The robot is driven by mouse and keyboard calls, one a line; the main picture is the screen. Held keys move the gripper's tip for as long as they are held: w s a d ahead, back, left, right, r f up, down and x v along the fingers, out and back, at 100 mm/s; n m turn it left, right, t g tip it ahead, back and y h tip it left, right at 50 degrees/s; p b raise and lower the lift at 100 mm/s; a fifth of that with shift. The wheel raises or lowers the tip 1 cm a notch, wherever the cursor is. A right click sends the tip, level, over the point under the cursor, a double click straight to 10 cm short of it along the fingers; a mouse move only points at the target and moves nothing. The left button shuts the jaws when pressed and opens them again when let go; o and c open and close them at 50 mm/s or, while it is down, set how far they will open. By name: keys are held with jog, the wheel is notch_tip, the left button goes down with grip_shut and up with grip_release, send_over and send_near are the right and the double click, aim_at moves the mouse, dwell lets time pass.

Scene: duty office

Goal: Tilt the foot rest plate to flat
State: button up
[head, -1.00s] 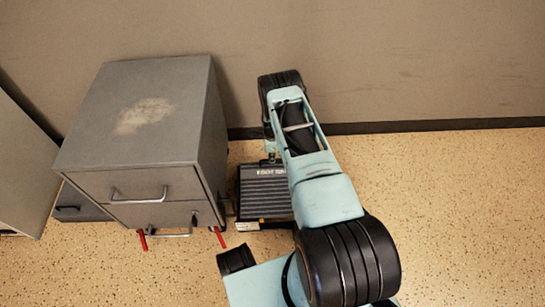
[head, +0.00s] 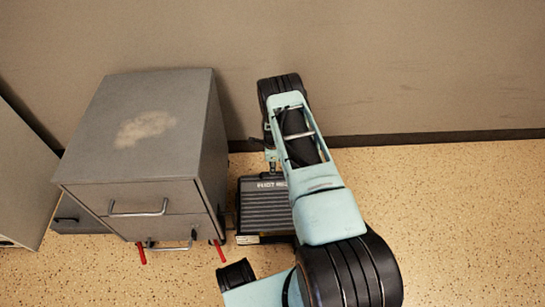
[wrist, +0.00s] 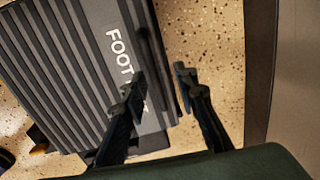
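The foot rest (head: 266,210) stands on the floor beside the cabinet, a dark grey ribbed plate with white lettering along its far edge. My arm covers its right part in the head view. The plate (wrist: 75,60) fills the left of the wrist view, and its lettered edge runs near the fingers. My gripper (wrist: 160,86) is open, with one finger over the lettered strip and the other past the edge, above the floor. I cannot tell whether either finger touches the plate. The plate's exact tilt is not clear from above.
A grey drawer cabinet (head: 143,140) stands close on the left of the foot rest, with red feet (head: 220,250) near the floor. The wall with a dark skirting (head: 440,138) is behind. The speckled floor (head: 470,220) on the right is clear.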

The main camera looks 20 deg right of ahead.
notch_tip(320, 180, up, 9)
jog(key=s, duration=0.1)
jog(key=shift+r, duration=0.2)
jog(key=shift+a, duration=0.1)
dwell(0.5)
